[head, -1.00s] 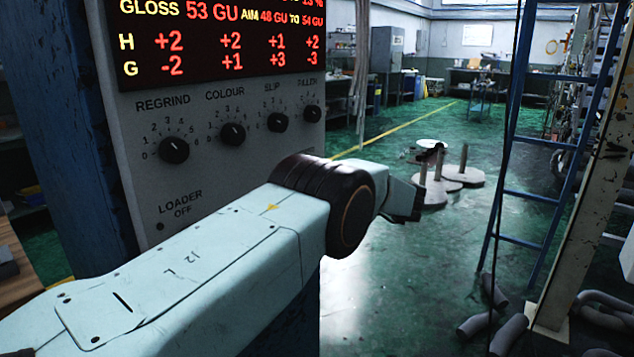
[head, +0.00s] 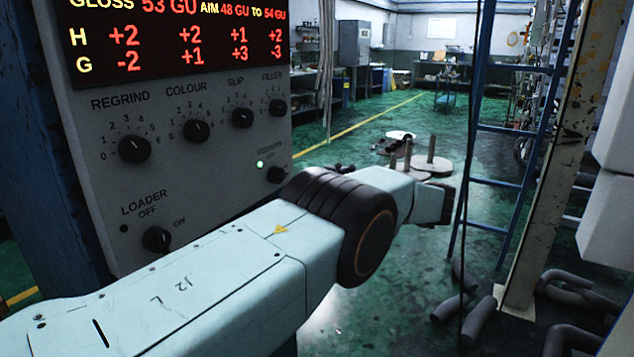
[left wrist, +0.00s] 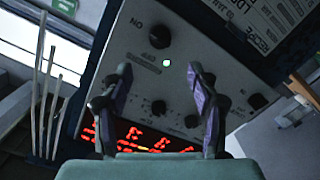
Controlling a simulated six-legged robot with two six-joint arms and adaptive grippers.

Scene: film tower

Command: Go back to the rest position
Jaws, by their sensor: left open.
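My left arm reaches across the front of the control panel (head: 90,190) in the head view. The tips of my left gripper are not clearly seen there. In the left wrist view the left gripper (left wrist: 160,72) is open, its two fingers apart with nothing between them. The panel face (left wrist: 215,85) shows beyond the fingers, turned nearly upside down, with a lit green lamp (left wrist: 166,63). I cannot tell the gap to the panel exactly, but no finger clearly touches a knob. My right gripper is in neither view.
The panel has a red-lit display (head: 170,40), a row of knobs and a loader knob (head: 156,239). Round stands with posts (head: 432,165) are on the green floor. A blue ladder (head: 470,130) and grey pipe pieces (head: 480,318) are on the right. Open floor lies between.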

